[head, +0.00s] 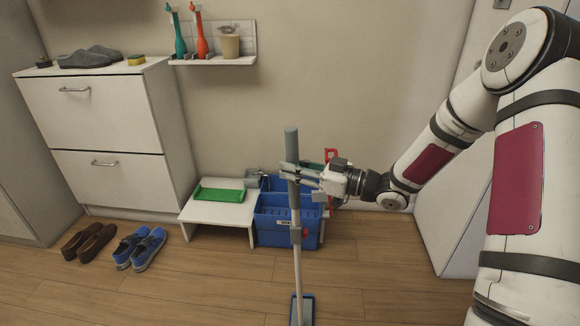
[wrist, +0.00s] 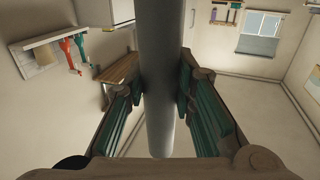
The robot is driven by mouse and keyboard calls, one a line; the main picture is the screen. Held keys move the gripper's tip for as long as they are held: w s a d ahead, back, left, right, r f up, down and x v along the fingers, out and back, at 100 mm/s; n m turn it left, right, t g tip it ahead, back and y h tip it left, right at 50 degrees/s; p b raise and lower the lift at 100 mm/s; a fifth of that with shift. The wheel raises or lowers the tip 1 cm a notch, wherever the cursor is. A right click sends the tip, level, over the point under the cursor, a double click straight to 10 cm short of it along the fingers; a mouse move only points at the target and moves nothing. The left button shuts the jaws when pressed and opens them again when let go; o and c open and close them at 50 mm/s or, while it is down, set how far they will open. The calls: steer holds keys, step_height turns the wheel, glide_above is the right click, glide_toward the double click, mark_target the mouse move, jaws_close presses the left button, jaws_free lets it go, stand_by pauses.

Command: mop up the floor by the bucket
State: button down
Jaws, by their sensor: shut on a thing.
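A mop (head: 296,235) with a grey handle stands nearly upright in the head view. Its blue mop head (head: 302,308) is on the wood floor at the bottom edge of the picture. My gripper (head: 291,172) is shut on the upper part of the mop handle; in the wrist view the handle (wrist: 160,80) runs between the two green-padded fingers. A blue bucket (head: 272,226) stands on the floor by the wall, behind the mop, which partly hides it. I cannot make out any wet patch on the floor.
Brown shoes (head: 90,240) and blue shoes (head: 140,248) sit before a white cabinet (head: 100,134). A wall shelf (head: 213,60) holds bottles. Floor in front is clear.

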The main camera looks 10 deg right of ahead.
steer(key=shift+s+d+f+p, duration=0.1)
steer(key=shift+s+d+p, duration=0.15)
steer(key=shift+d, duration=0.55)
steer(key=shift+s+d+r+p, duration=0.1)
steer(key=shift+s+d+p, duration=0.15)
steer(key=shift+d, duration=0.5)
steer(key=shift+s+d+f+p, duration=0.1)
steer(key=shift+s+d+p, duration=0.15)
steer(key=shift+d, duration=0.55)
steer(key=shift+a, duration=0.15)
steer(key=shift+w+a, duration=0.3)
steer(key=shift+a, duration=0.6)
steer(key=shift+w+a, duration=0.3)
steer(key=shift+a, duration=0.65)
steer(key=shift+w+a, duration=0.3)
steer(key=shift+a, duration=0.6)
steer(key=shift+d, duration=0.1)
steer(key=shift+s+d+p, duration=0.3)
steer(key=shift+d, duration=0.65)
steer(key=shift+s+d+p, duration=0.25)
steer(key=shift+s+d, duration=0.05)
steer(key=shift+d, duration=0.6)
steer(key=shift+s+d+p, duration=0.3)
steer(key=shift+d, duration=0.65)
steer(key=shift+a, duration=0.1)
